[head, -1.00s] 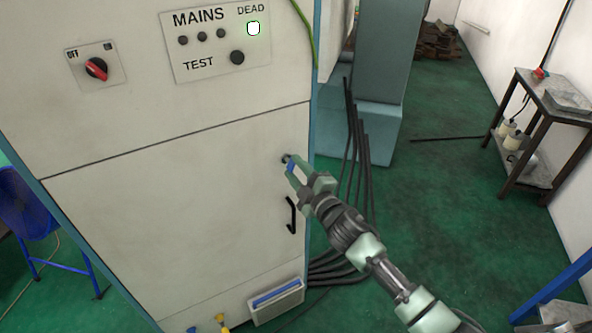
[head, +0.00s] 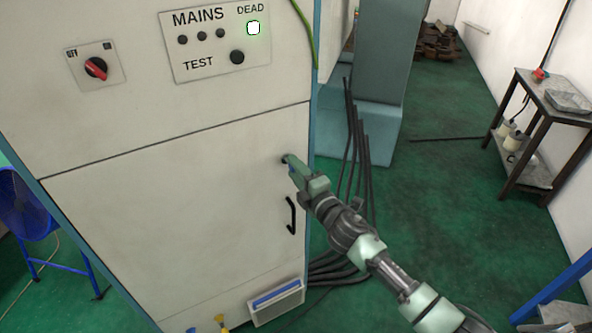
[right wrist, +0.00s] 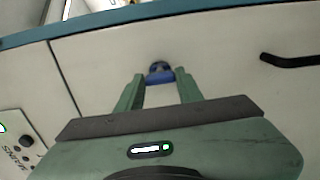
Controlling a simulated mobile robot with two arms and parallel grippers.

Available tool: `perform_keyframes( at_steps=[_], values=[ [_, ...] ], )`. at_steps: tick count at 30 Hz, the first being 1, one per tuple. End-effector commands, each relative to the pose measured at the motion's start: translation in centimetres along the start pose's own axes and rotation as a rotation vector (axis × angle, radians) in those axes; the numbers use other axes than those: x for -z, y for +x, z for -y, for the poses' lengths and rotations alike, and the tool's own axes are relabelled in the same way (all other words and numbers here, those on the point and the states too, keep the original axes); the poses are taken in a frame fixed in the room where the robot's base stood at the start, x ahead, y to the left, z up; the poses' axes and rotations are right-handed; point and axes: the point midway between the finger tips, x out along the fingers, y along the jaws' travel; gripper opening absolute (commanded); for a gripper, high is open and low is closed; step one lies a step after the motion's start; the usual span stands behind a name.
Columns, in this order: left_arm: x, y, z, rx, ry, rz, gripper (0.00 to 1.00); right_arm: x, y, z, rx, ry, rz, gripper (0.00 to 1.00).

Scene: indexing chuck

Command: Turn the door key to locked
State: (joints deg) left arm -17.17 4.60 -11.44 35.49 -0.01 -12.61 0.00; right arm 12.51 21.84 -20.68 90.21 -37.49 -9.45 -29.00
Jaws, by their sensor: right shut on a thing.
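The door key (right wrist: 160,77) has a blue head and sits in the dark round lock (right wrist: 160,65) on the cabinet door, as the right wrist view shows. My right gripper (head: 290,164) is at the upper right of the door (head: 170,215) in the head view, with its fingers closed on the blue head. In the head view the fingers hide most of the key and lock. The right wrist view shows the fingers on either side of the key. I cannot read a locked mark. My left gripper is not in view.
A black door handle (head: 291,215) is just below the gripper. Above the door are a red rotary switch (head: 96,68) and the MAINS panel (head: 222,42), its DEAD lamp lit. Black cables (head: 357,135) hang beside the cabinet. A metal trolley (head: 545,110) stands at the right.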

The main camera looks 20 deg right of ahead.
Motion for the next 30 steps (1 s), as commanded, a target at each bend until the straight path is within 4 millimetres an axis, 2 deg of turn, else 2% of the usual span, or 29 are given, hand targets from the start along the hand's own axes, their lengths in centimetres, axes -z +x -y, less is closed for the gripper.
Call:
perform_keyframes(
  at_steps=[8, 9, 10, 11, 22, 30],
  values=[
    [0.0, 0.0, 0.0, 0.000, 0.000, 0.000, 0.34, 0.0, 0.0, 0.1, 0.001, -0.004, -0.001, 0.00],
    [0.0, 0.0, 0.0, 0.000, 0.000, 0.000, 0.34, 0.0, 0.0, 0.1, 0.001, -0.004, -0.001, 0.47],
    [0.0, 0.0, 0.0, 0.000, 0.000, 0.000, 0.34, 0.0, 0.0, 0.1, 0.001, -0.004, -0.001, 0.56],
    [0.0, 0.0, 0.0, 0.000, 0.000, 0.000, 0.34, 0.0, 0.0, 0.1, 0.001, -0.003, -0.001, 0.58],
    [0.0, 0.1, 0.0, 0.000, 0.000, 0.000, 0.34, 0.0, -0.6, 0.1, 0.001, -0.001, 0.000, 0.58],
    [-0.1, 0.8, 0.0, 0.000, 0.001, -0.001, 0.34, 0.0, -4.9, 0.3, 0.003, -0.002, -0.002, 0.58]
  ],
)
